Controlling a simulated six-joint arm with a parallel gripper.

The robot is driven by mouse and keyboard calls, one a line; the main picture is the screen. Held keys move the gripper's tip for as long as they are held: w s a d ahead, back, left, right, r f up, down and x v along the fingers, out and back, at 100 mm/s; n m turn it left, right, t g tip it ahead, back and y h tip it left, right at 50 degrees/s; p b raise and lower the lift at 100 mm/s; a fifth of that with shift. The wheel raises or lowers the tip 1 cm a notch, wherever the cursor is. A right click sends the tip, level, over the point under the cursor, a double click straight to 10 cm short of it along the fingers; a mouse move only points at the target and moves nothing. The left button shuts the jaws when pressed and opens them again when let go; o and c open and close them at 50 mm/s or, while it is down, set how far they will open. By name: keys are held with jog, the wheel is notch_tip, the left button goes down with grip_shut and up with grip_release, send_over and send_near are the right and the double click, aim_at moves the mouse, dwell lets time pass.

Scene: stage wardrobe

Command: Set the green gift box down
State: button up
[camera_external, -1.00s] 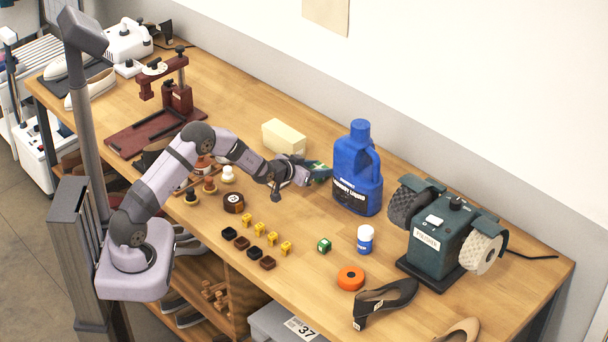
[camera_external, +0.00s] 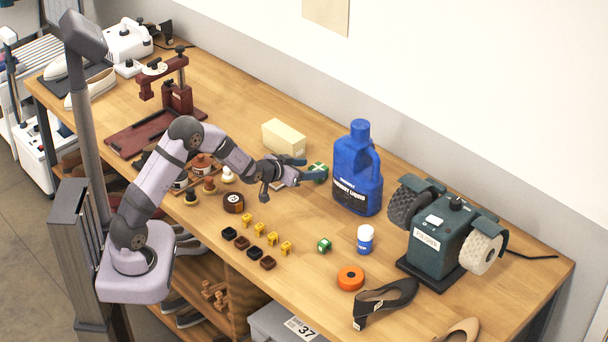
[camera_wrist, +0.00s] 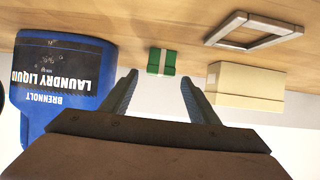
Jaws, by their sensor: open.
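The green gift box (camera_external: 318,172) with a pale ribbon stands on the bench, left of the blue laundry liquid bottle. In the wrist view, which is upside down, the green box (camera_wrist: 161,61) is ahead of the gap between my fingers. My gripper (camera_external: 302,170) is open, and its fingers (camera_wrist: 158,80) look empty and apart from the box.
The blue bottle (camera_external: 357,172) stands close to the right of the box. A cream block (camera_external: 284,137) lies behind my gripper, and a pale frame (camera_wrist: 255,31) lies nearby. Yellow and dark small blocks (camera_external: 259,229) stand in rows in front. A grinder (camera_external: 440,235) is further right.

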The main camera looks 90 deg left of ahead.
jog(key=shift+b+v, duration=0.7)
jog(key=shift+v, duration=2.85)
